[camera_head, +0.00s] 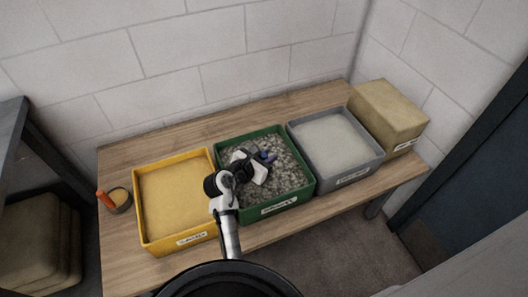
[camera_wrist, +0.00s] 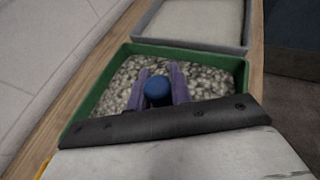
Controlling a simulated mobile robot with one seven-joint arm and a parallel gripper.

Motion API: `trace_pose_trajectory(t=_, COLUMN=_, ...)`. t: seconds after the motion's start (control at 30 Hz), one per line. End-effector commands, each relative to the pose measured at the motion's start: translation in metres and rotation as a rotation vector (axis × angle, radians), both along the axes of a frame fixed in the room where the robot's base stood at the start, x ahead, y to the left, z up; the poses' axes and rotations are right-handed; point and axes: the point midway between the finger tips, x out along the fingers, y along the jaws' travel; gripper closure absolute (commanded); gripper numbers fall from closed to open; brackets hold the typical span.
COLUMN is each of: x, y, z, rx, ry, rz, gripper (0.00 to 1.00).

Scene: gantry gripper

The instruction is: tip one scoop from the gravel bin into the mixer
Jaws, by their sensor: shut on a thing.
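The gravel bin (camera_head: 308,186) is a green box of grey gravel in the middle of the table; its green wall (camera_wrist: 92,98) also shows in the wrist view. My gripper (camera_head: 262,157) is over the gravel, with its fingers pointing down into the bin. In the wrist view the fingers are closed on a blue rounded handle (camera_wrist: 157,91), seen end-on. This looks like the handle of a scoop; its bowl is hidden below, so I cannot tell whether it holds gravel. No mixer is visible in either view.
A yellow bin of sand (camera_head: 180,200) stands left of the gravel bin, and a grey bin of pale powder (camera_head: 340,140) stands right. A tan sack or block (camera_head: 388,115) is at the right end. An orange-handled scoop (camera_head: 118,200) lies at the left end.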

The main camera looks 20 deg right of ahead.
Motion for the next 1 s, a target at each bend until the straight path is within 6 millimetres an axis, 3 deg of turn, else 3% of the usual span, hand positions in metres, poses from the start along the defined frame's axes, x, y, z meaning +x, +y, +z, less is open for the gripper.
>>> trace_pose_trajectory(t=0.3, x=-0.030, y=-0.001, z=-0.001, rx=-0.001, ry=-0.001, rz=-0.001, gripper=1.00)
trace_pose_trajectory(t=0.4, x=-0.028, y=-0.001, z=0.014, rx=-0.002, ry=-0.001, rz=0.000, gripper=1.00)
trace_pose_trajectory(t=1.0, x=-0.028, y=-0.001, z=0.056, rx=0.000, ry=0.001, rz=0.000, gripper=1.00)
